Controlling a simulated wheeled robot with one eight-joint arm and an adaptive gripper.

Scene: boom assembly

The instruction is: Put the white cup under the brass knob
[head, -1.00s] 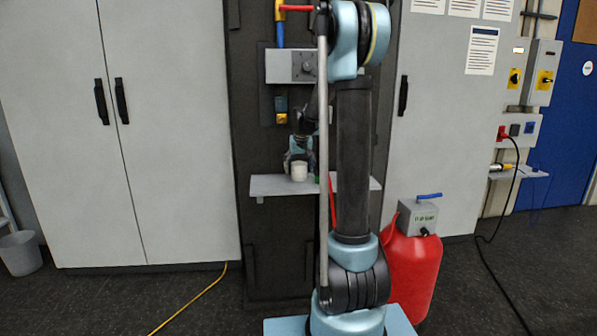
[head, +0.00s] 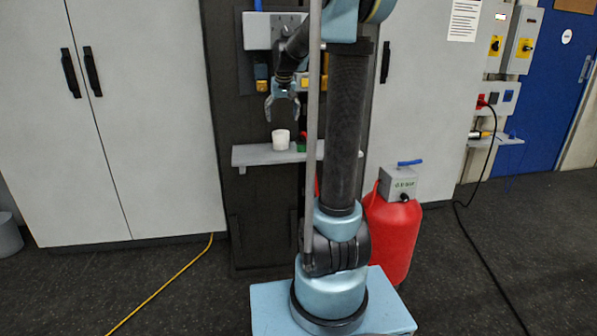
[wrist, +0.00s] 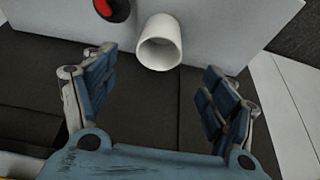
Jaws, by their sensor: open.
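The white cup (head: 281,140) stands upright on the grey shelf (head: 255,155) in the head view. My gripper (head: 282,119) is open and empty above the cup, its fingers pointing down. In the wrist view the cup (wrist: 160,44) shows its open mouth beyond the spread fingertips of my gripper (wrist: 158,78), clear of both. A small brass-yellow fitting (head: 262,86) is on the dark panel, left of and above my gripper. Another yellow piece shows behind my arm to the right. I cannot tell which is the brass knob.
A green item (head: 301,147) lies on the shelf right of the cup, partly hidden by my arm. A red and black part (wrist: 113,8) is near the cup in the wrist view. A red tank (head: 394,240) stands at right. A yellow cable (head: 160,290) crosses the floor.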

